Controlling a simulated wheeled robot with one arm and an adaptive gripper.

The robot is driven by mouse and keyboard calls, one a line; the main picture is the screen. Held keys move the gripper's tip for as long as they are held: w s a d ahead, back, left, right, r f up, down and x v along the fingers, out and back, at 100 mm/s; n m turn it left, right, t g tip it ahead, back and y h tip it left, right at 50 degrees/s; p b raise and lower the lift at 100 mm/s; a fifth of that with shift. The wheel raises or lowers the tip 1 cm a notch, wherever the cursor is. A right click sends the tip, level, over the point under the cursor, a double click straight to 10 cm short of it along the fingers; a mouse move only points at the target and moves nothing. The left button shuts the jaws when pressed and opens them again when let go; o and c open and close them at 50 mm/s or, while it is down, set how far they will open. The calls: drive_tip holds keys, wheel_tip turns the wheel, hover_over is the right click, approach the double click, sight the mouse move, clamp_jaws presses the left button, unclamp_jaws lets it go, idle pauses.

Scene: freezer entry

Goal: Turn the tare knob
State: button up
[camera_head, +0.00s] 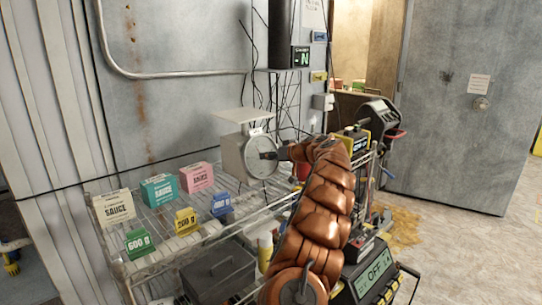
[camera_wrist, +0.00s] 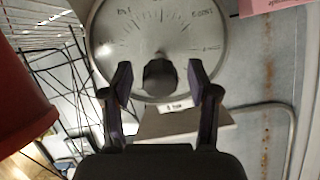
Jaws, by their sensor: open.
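A grey scale (camera_head: 232,153) with a white top plate stands on the wire shelf. Its round dial (camera_head: 259,163) faces my gripper (camera_head: 278,153), which is close in front of it. In the wrist view the dial (camera_wrist: 150,25) fills the upper middle. A dark round tare knob (camera_wrist: 160,77) sits at the dial's lower part, with a small white label (camera_wrist: 178,106) just below it. My gripper (camera_wrist: 160,80) is open, one finger on each side of the knob. Small gaps show between fingers and knob. In the head view my gripper hides the knob.
Sauce boxes (camera_head: 158,189) and coloured weight blocks (camera_head: 187,221) stand on the wire shelf (camera_head: 165,252) left of the scale. A red object (camera_wrist: 20,105) is close at the left in the wrist view. A metal door (camera_head: 465,120) is at the right.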

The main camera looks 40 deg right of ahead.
drive_tip(key=shift+w, duration=0.15)
clamp_jaws()
idle(0.5)
drive_tip(key=shift+m, duration=0.4)
drive_tip(key=m, duration=0.4)
drive_tip(key=shift+r, duration=0.1)
drive_tip(key=m+p, duration=0.2)
drive_tip(key=m, duration=0.3)
drive_tip(key=m+p, duration=0.2)
drive_tip(key=m, duration=0.4)
drive_tip(key=shift+r+p, duration=0.1)
drive_tip(key=shift+p, duration=0.25)
drive_tip(key=shift+m+p, duration=1.2)
drive_tip(key=shift+m, duration=0.9)
drive_tip(key=shift+f, duration=0.2)
